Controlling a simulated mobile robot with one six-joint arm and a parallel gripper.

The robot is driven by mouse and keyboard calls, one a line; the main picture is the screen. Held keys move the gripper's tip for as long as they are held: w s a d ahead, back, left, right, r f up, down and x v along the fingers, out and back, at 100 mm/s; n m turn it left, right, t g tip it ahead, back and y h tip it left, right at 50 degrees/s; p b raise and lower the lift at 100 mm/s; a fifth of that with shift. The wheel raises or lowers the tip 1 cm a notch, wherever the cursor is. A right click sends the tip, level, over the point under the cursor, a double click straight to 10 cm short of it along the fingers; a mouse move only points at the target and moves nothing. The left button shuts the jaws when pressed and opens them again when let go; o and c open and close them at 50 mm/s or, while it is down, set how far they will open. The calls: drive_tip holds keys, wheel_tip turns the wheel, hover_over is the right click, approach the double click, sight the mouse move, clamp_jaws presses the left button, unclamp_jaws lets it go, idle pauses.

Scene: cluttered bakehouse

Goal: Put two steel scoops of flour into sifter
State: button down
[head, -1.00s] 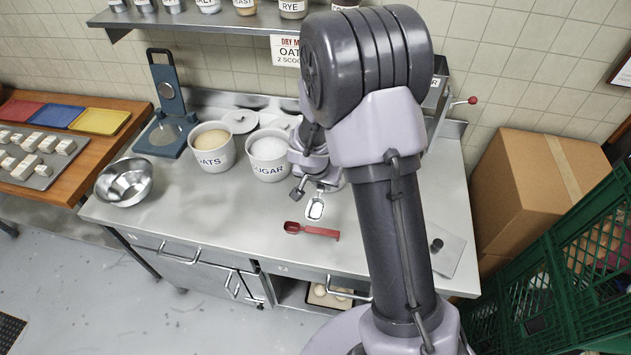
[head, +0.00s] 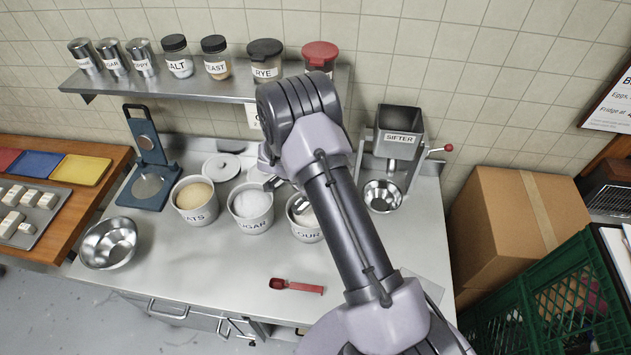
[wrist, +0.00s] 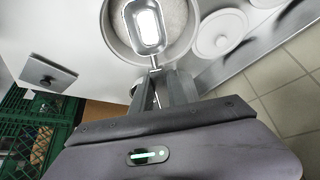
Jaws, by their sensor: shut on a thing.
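My gripper (wrist: 155,88) is shut on the handle of the steel scoop (wrist: 148,28). In the wrist view the scoop's bowl is over the flour bin (wrist: 112,42), with pale flour (wrist: 178,22) around it. I cannot tell whether it touches the flour; a bright patch in it may be glare or flour. In the head view the flour bin (head: 307,236) is partly hidden by my arm, and its label is partly covered. The sifter (head: 399,139) stands to its right at the back, a grey hopper with a red-knobbed crank and a steel bowl (head: 383,197) underneath.
The sugar bin (head: 251,226) and oats bin (head: 197,216) stand left of the flour. A red scoop (head: 296,286) lies in front. A shelf (head: 200,90) with jars hangs above. The front worktop is mostly clear.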

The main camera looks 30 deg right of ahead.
wheel_tip(320, 180, down, 8)
drive_tip(key=b, duration=1)
drive_tip(key=shift+b, duration=0.3)
drive_tip(key=r+y+b, duration=0.1)
drive_tip(key=b, duration=0.7)
drive_tip(key=shift+d+r, duration=0.15)
drive_tip(key=shift+d, duration=0.25)
